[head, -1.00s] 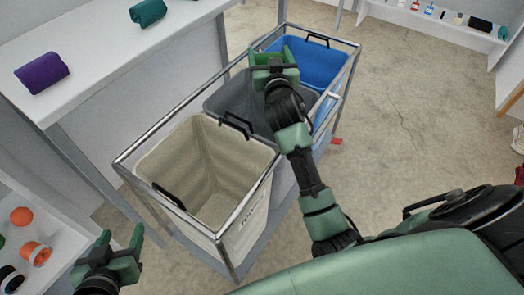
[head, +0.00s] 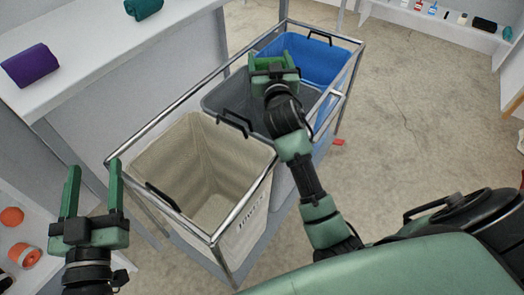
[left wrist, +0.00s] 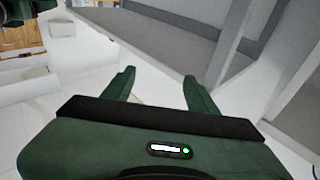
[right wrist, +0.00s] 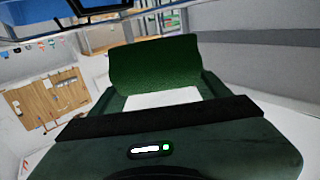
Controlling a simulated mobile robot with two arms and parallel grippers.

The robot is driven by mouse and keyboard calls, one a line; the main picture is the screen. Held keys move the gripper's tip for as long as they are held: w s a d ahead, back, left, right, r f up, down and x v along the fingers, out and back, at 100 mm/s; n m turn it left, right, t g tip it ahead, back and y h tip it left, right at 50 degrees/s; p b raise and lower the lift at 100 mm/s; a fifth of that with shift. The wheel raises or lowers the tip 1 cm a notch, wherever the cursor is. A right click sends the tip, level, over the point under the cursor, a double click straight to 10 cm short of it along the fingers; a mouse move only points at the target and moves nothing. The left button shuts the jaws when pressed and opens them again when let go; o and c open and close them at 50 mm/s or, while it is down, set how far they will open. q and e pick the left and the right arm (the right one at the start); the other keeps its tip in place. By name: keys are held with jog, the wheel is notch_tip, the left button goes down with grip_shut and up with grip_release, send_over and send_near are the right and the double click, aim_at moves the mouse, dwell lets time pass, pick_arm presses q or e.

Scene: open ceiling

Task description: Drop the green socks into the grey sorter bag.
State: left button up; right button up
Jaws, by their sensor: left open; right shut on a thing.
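The green socks (right wrist: 153,65) are a rolled dark green bundle between the fingers of my right gripper (head: 273,62), which is shut on them. In the head view only a bit of green shows between those fingers. That gripper is over the far part of the grey sorter bag (head: 228,93), the middle bag of the cart, near the blue bag. How high it is above the rim I cannot tell. My left gripper (head: 93,182) is open and empty, left of the beige bag; its parted fingers also show in the left wrist view (left wrist: 160,90).
The metal-framed cart also holds a beige bag (head: 195,160) at the near end and a blue bag (head: 312,60) at the far end. A white shelf (head: 100,50) at left bears a purple roll (head: 31,66) and a teal roll (head: 144,8). Open floor lies to the right.

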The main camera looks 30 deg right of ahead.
pick_arm(q)
jog(key=shift+s+d+r+t+h+b, duration=0.15)
jog(key=shift+r+t, duration=0.3)
jog(key=shift+r, duration=0.3)
jog(key=shift+s+d+r+t+h+b, duration=0.1)
jog(key=shift+r+t+h, duration=0.1)
jog(key=shift+r+t, duration=0.35)
jog(key=shift+s+d+r+t+h+b, duration=0.15)
jog(key=shift+r+t, duration=0.15)
jog(key=shift+r, duration=0.6)
pick_arm(e)
jog(key=shift+f, duration=0.5)
pick_arm(q)
jog(key=shift+a, duration=0.1)
pick_arm(e)
jog(key=o, duration=1.4)
jog(key=shift+r, duration=0.15)
